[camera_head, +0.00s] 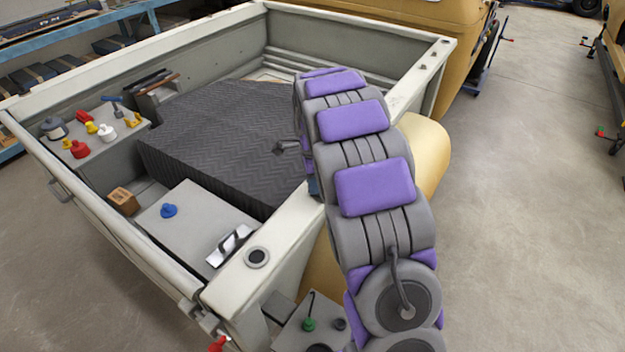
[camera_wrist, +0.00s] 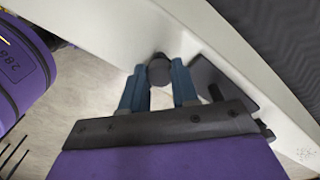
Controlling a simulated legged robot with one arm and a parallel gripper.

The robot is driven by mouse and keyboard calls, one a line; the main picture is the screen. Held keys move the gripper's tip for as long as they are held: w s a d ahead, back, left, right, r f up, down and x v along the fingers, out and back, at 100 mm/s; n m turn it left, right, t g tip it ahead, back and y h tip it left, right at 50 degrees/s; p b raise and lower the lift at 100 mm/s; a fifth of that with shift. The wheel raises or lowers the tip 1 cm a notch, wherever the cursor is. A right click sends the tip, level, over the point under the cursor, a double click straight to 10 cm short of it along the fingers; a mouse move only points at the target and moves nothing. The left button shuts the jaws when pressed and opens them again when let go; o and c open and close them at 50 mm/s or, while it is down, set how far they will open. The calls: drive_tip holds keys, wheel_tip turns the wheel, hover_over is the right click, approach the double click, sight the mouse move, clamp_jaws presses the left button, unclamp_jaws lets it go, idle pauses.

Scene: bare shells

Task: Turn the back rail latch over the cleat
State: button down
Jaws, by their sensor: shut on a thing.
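In the wrist view, my gripper (camera_wrist: 158,72) has its two blue fingers closed on either side of a dark round knob (camera_wrist: 159,66) at the pale rail (camera_wrist: 110,40). The knob appears to belong to the latch. A dark flat plate (camera_wrist: 222,80) lies just right of the right finger; I cannot tell if it is part of the latch or the cleat. In the head view, my purple and grey arm reaches over the rail (camera_head: 283,222) and hides most of the gripper. A small dark fitting (camera_head: 285,147) sticks out left of my arm. I cannot identify the cleat.
The open bed holds a ribbed black block (camera_head: 225,135), a grey box (camera_head: 195,215) with a blue knob, and a small wooden block (camera_head: 123,200). A panel (camera_head: 95,135) at left carries several coloured knobs. The concrete floor (camera_head: 530,200) at right is mostly clear.

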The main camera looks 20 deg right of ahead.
idle(0.3)
drive_tip(key=n, duration=0.5)
drive_tip(key=shift+r, duration=0.1)
drive_tip(key=n, duration=0.4)
drive_tip(key=shift+w+n+p, duration=0.1)
drive_tip(key=shift+n+p, duration=0.2)
drive_tip(key=n, duration=0.4)
drive_tip(key=shift+n, duration=2.4)
drive_tip(key=c, duration=0.8)
unclamp_jaws()
drive_tip(key=shift+c, duration=0.2)
